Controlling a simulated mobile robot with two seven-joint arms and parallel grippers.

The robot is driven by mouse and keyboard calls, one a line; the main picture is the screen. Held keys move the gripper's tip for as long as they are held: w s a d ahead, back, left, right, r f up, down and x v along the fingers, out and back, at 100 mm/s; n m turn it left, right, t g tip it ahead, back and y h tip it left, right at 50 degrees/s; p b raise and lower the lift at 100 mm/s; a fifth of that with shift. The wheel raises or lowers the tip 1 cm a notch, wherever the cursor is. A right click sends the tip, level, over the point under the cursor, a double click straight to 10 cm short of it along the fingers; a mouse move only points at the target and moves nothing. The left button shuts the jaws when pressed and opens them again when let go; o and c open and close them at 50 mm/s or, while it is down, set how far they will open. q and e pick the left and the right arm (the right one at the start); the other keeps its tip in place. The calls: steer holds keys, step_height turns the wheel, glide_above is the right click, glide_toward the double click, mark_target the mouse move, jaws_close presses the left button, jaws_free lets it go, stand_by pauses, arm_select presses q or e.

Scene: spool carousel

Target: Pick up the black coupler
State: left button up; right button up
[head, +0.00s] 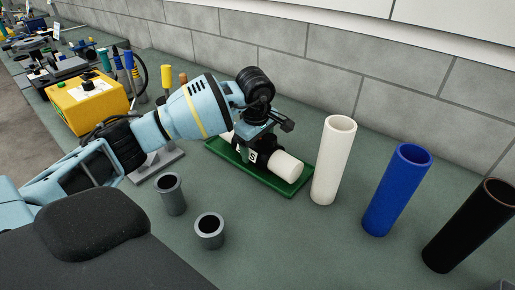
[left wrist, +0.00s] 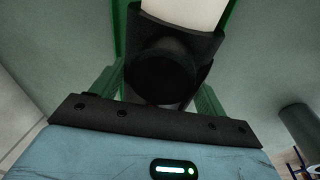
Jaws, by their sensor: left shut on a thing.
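The black coupler (head: 264,152) sits around a white pipe (head: 287,167), which lies in a green tray (head: 281,188) on the bench. My left gripper (head: 257,141) is directly above it, reaching down. In the left wrist view the coupler's round black stub (left wrist: 163,75) fills the space in front of the palm, with the white pipe (left wrist: 185,10) behind it. The left gripper is shut on the coupler. Its fingertips are partly hidden, and I cannot tell whether the coupler is clear of the pipe. My right gripper is not in view.
White (head: 333,160), blue (head: 397,190) and black (head: 469,225) tubes stand to the right. Two grey cups (head: 172,195) (head: 210,231) stand in front. A yellow box (head: 88,99) is at the left. A block wall (head: 320,75) runs behind. The bench front middle is clear.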

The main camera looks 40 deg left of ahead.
arm_select(q)
steer(key=shift+r, duration=0.15)
step_height(320, 180, up, 10)
steer(key=shift+f, duration=0.1)
stand_by(0.5)
